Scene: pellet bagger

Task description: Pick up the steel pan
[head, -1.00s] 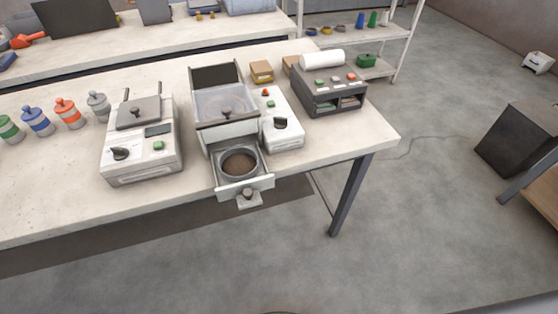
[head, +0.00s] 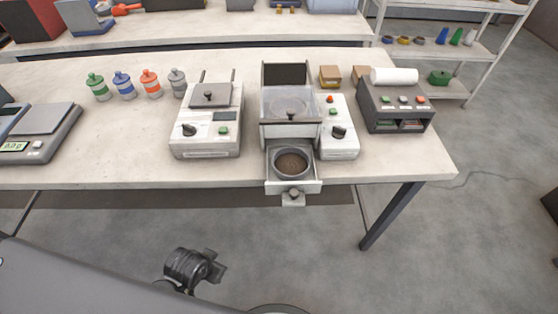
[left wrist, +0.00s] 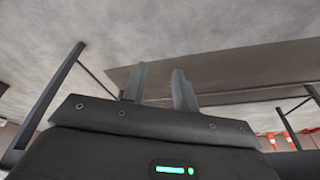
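A round steel pan (head: 291,176) with brown material in it sits in the pulled-out drawer (head: 313,186) at the front of a machine with a clear cover (head: 290,102). The drawer juts past the table's front edge. My left gripper (head: 215,268) is low in front of the table, below and left of the drawer, well apart from the pan. In the left wrist view its two fingers (left wrist: 158,82) stand apart with nothing between them; the pan does not show there. My right gripper is not in view.
The white table (head: 110,165) also bears a lidded device (head: 208,130), a scale (head: 45,118), several coloured bottles (head: 124,86) and a dark unit with a white roll (head: 397,105). A table leg (head: 390,215) stands at right. The floor in front is clear.

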